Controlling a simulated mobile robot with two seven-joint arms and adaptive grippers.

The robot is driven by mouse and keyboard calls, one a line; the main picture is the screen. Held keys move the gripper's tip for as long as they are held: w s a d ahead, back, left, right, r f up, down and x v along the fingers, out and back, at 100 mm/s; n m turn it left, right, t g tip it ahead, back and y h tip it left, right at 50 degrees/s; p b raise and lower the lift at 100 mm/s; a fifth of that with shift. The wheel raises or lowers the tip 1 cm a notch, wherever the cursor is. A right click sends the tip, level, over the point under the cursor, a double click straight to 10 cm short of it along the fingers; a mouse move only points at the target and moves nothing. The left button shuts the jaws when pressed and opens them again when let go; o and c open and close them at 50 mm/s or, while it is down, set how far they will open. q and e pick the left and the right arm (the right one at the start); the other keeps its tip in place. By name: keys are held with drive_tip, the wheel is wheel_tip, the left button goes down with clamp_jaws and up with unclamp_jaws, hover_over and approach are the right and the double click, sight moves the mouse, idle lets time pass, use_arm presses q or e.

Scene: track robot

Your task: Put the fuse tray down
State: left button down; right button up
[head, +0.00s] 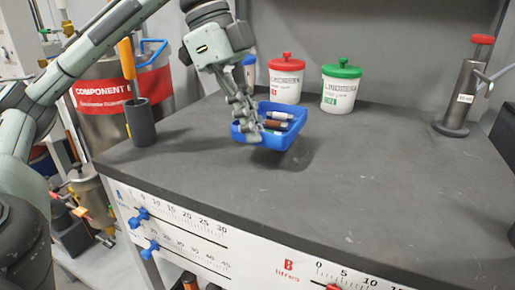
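The fuse tray (291,137) is a blue open box holding a few small brown and white cylindrical fuses (277,121). It is over the left part of the dark worktop, with a shadow below it, and looks slightly raised above the surface. My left gripper (254,132) reaches down from above and is shut on the tray's left wall. The gripper's fingers hide part of that wall. My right gripper is not in view.
White tubs with a red lid (286,80) and a green lid (341,88) stand behind the tray. A dark cup with an orange-handled tool (139,120) stands at the left edge. A metal dispenser (462,98) stands at the right. The worktop's (340,180) middle and front are clear.

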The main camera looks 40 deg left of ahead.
sight(256, 167)
use_arm(q)
drive_tip(key=shift+w+a+f, duration=0.15)
drive_tip(key=shift+w+f, duration=0.3)
drive_tip(key=shift+w, duration=0.3)
drive_tip(key=shift+f+b, duration=0.55)
drive_tip(key=shift+f, duration=1.4)
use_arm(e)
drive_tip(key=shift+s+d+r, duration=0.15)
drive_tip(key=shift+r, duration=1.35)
use_arm(q)
drive_tip(key=shift+f, duration=0.1)
drive_tip(key=c, duration=1.7)
unclamp_jaws()
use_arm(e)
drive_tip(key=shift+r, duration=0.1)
